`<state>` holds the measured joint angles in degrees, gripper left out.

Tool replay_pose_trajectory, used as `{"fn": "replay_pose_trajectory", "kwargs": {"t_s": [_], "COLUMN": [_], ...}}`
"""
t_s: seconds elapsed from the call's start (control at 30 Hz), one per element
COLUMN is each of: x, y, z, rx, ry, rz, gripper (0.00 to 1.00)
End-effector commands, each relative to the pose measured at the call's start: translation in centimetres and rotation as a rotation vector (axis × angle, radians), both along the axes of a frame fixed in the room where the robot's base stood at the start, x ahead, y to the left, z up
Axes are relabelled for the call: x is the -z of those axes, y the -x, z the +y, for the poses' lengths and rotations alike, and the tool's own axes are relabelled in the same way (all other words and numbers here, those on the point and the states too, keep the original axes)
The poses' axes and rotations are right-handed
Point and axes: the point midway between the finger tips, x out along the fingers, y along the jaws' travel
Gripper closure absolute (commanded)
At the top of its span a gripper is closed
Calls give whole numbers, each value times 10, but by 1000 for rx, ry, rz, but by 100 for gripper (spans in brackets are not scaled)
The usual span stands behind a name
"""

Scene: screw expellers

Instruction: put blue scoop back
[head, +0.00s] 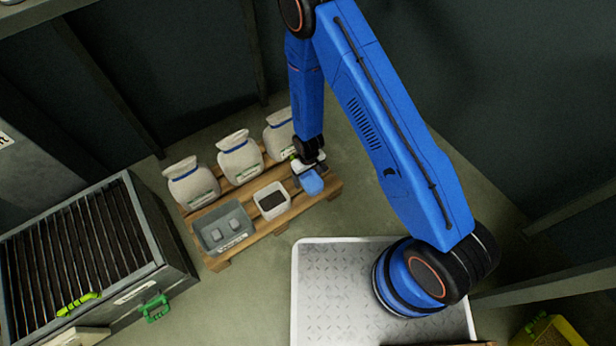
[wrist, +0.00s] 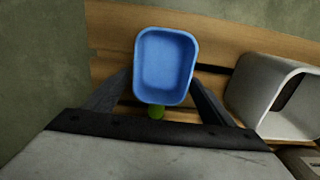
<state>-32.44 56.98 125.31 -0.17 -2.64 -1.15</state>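The blue scoop (wrist: 166,66) shows in the wrist view with its hollow side toward the camera and a short green handle (wrist: 156,112) below it. In the head view, the blue scoop (head: 312,183) is at the pallet's right end, just below my gripper (head: 308,166). In the wrist view, my gripper (wrist: 165,88) has its fingers wide apart, one on each side of the scoop, with a gap around the handle. The fingertips end at the scoop's edges. I cannot tell whether they touch it, or whether the scoop rests on the pallet.
A white container (head: 272,201) with dark contents stands left of the scoop on the wooden pallet (head: 262,235). A grey bin (head: 224,228) stands farther left. Several sacks (head: 240,158) line the pallet's back. A slatted machine (head: 85,250) is at left, and a metal plate (head: 335,290) lies in front.

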Motion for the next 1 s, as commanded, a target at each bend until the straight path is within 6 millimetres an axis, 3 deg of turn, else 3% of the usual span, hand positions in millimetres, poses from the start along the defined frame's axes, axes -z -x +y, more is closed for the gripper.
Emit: {"fn": "replay_pose_trajectory", "kwargs": {"t_s": [0.43,1.0], "x": [-10,-91], "y": [-1,0], "z": [0,0], "rx": [0,0], "ry": [-1,-2], "rz": [-2,-2], "gripper": [23,23]}}
